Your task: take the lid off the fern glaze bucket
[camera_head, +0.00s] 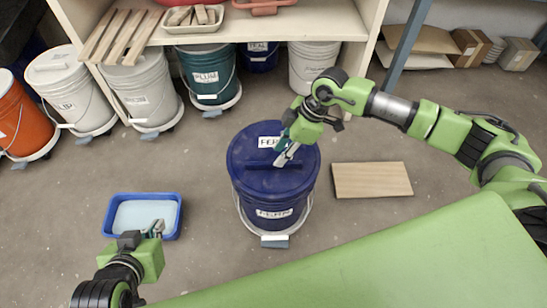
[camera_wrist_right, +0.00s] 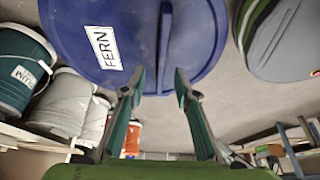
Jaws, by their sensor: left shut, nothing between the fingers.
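The fern glaze bucket (camera_head: 272,213) is dark blue and stands upright on the floor on a low wheeled base. Its blue lid (camera_head: 245,152) is on it, with a FERN label and a raised bar handle (camera_head: 262,164) across the top. The lid also fills the top of the right wrist view (camera_wrist_right: 110,50). My right gripper (camera_head: 285,157) is over the lid at the handle. In the right wrist view its fingers (camera_wrist_right: 160,80) are open, one on each side of the handle (camera_wrist_right: 164,45); contact cannot be told. My left gripper (camera_head: 155,228) is shut and empty by the blue tub.
A blue tub (camera_head: 112,222) with pale contents stands at the lower left. A wooden board (camera_head: 371,180) lies right of the bucket. A green surface (camera_head: 400,262) fills the lower right. Other buckets, including a plum one (camera_head: 207,77), stand behind, some under a shelf (camera_head: 300,22).

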